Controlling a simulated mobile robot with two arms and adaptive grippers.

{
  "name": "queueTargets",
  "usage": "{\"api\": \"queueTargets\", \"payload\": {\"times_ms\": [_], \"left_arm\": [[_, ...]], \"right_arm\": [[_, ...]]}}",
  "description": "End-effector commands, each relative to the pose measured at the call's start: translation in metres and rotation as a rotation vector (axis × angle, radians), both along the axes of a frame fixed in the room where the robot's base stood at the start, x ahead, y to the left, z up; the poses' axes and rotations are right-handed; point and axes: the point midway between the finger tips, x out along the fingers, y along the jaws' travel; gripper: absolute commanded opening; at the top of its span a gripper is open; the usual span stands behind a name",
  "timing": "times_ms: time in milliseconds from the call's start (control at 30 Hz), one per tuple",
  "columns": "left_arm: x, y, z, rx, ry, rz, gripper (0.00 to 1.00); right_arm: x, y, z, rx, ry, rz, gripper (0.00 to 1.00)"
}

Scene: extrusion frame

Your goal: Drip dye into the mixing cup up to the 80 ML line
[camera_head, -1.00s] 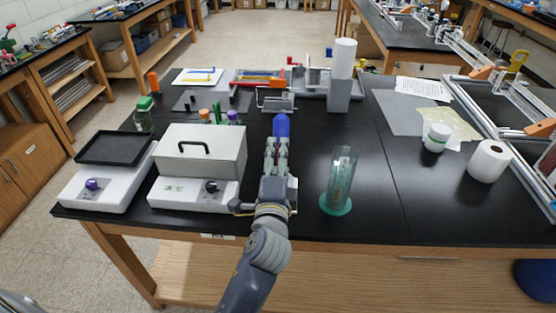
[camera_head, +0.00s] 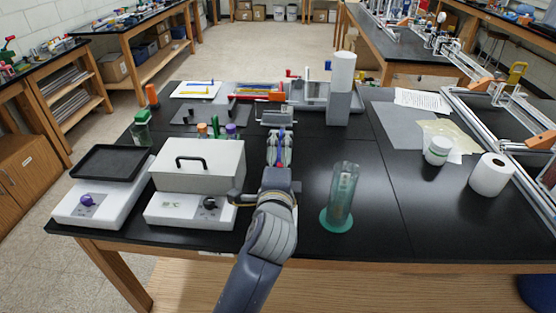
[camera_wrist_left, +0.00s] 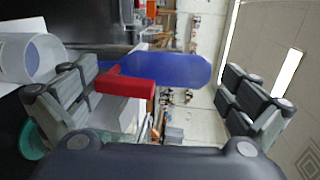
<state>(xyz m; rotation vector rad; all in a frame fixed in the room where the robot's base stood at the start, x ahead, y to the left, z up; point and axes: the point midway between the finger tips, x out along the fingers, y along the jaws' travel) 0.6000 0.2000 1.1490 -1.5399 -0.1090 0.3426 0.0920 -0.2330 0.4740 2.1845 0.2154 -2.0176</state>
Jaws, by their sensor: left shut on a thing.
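My left gripper (camera_head: 280,150) is over the black bench, left of a clear tall cup with a teal base (camera_head: 342,195). In the left wrist view the red part (camera_wrist_left: 125,84) points towards the left finger. My right gripper is not in view.
Two white stirrer-like units stand at left, one with a black tray (camera_head: 108,161), one under a grey box (camera_head: 200,162). Small bottles (camera_head: 215,130) stand behind the box.

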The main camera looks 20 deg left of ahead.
Motion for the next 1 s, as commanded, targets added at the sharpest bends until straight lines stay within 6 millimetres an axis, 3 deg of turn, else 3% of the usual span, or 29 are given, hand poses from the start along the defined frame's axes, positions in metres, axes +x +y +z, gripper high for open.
{"api": "queueTargets", "payload": {"times_ms": [33,200,667,1000], "left_arm": [[0.0,-0.003,0.011,0.001,-0.018,-0.004,0.8],[-0.006,-0.004,0.011,0.001,-0.017,-0.005,0.66],[-0.037,-0.012,0.008,0.0,-0.012,-0.004,0.66],[-0.06,-0.018,0.003,0.0,-0.002,-0.001,0.66]], "right_arm": [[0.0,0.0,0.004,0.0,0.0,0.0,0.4],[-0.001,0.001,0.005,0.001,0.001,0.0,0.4],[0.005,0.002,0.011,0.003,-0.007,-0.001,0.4],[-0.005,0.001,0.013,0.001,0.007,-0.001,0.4]]}}
